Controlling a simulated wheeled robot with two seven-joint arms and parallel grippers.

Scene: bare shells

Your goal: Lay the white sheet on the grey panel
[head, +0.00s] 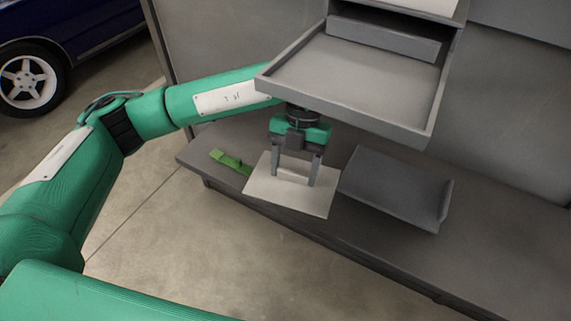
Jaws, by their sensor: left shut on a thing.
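The white sheet (288,200) is a flat, pale rectangle over the left part of the grey bench. My left gripper (295,177) points down and is shut on the sheet near its middle. I cannot tell whether the sheet hangs just above the bench or touches it. The grey panel (392,188) is a dark grey plate with a raised lip at its right end. It lies on the bench to the right of the sheet, close to the sheet's right edge. My right gripper is not in view.
An open grey drawer (365,80) juts out above the gripper and panel, close over my left wrist. A green object (230,161) lies on the bench (490,255) left of the sheet. The bench right of the panel is clear. A blue car (60,40) stands far left.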

